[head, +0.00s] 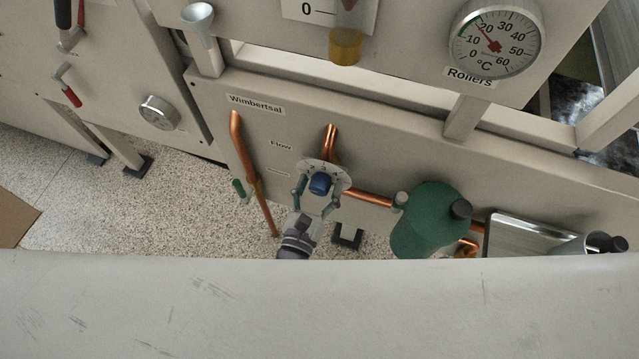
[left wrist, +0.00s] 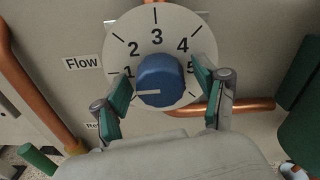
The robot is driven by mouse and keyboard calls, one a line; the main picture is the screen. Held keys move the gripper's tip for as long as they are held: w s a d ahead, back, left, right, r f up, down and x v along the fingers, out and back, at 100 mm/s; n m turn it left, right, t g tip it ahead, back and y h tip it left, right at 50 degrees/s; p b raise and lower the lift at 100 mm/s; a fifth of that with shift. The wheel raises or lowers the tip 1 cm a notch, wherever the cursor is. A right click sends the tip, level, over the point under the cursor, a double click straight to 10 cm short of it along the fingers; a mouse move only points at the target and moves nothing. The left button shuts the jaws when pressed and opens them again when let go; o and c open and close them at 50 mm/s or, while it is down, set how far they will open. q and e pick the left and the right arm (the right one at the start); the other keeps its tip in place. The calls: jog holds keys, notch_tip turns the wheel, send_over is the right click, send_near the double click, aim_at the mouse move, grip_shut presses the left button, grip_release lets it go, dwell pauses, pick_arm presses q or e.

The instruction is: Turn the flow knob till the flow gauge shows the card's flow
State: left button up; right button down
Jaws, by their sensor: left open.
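The blue flow knob (head: 320,183) sits on a round white dial plate (left wrist: 158,38) numbered 1 to 5, beside a "Flow" label (left wrist: 83,62). In the left wrist view its white pointer line points left, a little below the 1 mark. My left gripper (head: 317,192) is open, with its green-padded fingers on either side of the knob (left wrist: 160,80). I cannot tell whether the pads touch it. I cannot pick out a flow gauge or a card with a flow value. My right gripper is not in view.
Copper pipes (head: 243,160) run beside the dial. A green vessel (head: 428,222) and a metal tray (head: 522,238) are to the right. A pale surface fills the bottom.

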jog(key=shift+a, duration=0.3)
pick_arm(q)
jog(key=c, duration=1.1)
jog(key=shift+c, duration=0.2)
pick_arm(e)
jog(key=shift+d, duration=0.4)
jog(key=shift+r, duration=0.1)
